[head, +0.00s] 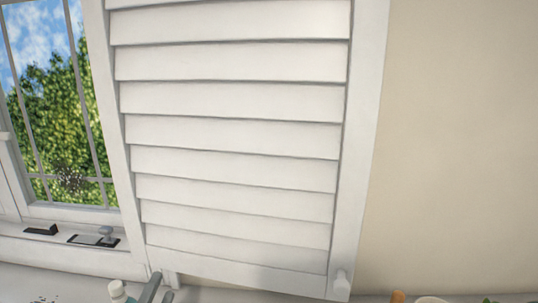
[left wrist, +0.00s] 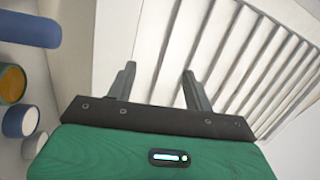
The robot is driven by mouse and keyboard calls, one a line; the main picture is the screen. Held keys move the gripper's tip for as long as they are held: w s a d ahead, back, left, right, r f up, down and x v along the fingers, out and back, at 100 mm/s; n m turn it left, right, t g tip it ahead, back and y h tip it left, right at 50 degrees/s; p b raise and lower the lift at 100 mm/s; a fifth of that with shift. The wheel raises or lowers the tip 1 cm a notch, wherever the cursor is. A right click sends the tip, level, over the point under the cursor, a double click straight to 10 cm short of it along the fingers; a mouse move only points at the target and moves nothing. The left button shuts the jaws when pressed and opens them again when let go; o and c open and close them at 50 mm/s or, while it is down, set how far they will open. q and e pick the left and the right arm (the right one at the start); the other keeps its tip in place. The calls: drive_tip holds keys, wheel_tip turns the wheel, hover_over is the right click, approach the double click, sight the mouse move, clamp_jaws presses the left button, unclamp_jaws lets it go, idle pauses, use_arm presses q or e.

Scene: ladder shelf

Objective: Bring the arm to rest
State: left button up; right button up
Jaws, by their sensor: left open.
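My left gripper (head: 160,290) shows only as two grey fingertips at the bottom edge of the head view, just below the lower left corner of a white louvred shutter (head: 235,130). In the left wrist view its two grey fingers (left wrist: 157,77) are spread apart with nothing between them. The slats of the shutter (left wrist: 240,55) stand beyond and to the right of the fingers there. My right gripper is in neither view.
A white knob (head: 341,283) sits at the shutter's lower right. A white-capped container (head: 118,291) stands left of the fingertips. A window (head: 55,100) is at left, bare wall (head: 460,130) at right. Blue (left wrist: 28,28) and orange-ended (left wrist: 12,82) cylindrical items lie left in the wrist view.

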use_arm(q)
drive_tip(key=s+a+f+n+g+y, duration=0.1)
drive_tip(key=s+f+n+g, duration=0.15)
drive_tip(key=f+n, duration=0.2)
drive_tip(key=s+a+f+n+g+y, duration=0.1)
drive_tip(key=a+f+n+g+y, duration=0.15)
drive_tip(key=f, duration=0.35)
drive_tip(key=s+d+f+n+g+h, duration=0.1)
drive_tip(key=s+f+n+g, duration=0.4)
drive_tip(key=s+f, duration=0.4)
drive_tip(key=s+d+f+n+g+h, duration=0.15)
drive_tip(key=s+f+n+g, duration=0.25)
drive_tip(key=s+f+g, duration=0.55)
wheel_tip(320, 180, down, 29)
drive_tip(key=s+t, duration=0.2)
drive_tip(key=s, duration=0.1)
drive_tip(key=s+a+f+g, duration=0.1)
drive_tip(key=s+f, duration=0.8)
drive_tip(key=s+a+f+m, duration=0.1)
drive_tip(key=s+a+f, duration=0.1)
drive_tip(key=s+f, duration=0.7)
drive_tip(key=shift+a+f+g, duration=0.25)
drive_tip(key=shift+f+g, duration=0.05)
drive_tip(key=shift+g, duration=0.05)
drive_tip(key=shift+s, duration=0.1)
drive_tip(key=c, duration=0.3)
drive_tip(key=shift+s, duration=0.15)
drive_tip(key=shift+c, duration=0.2)
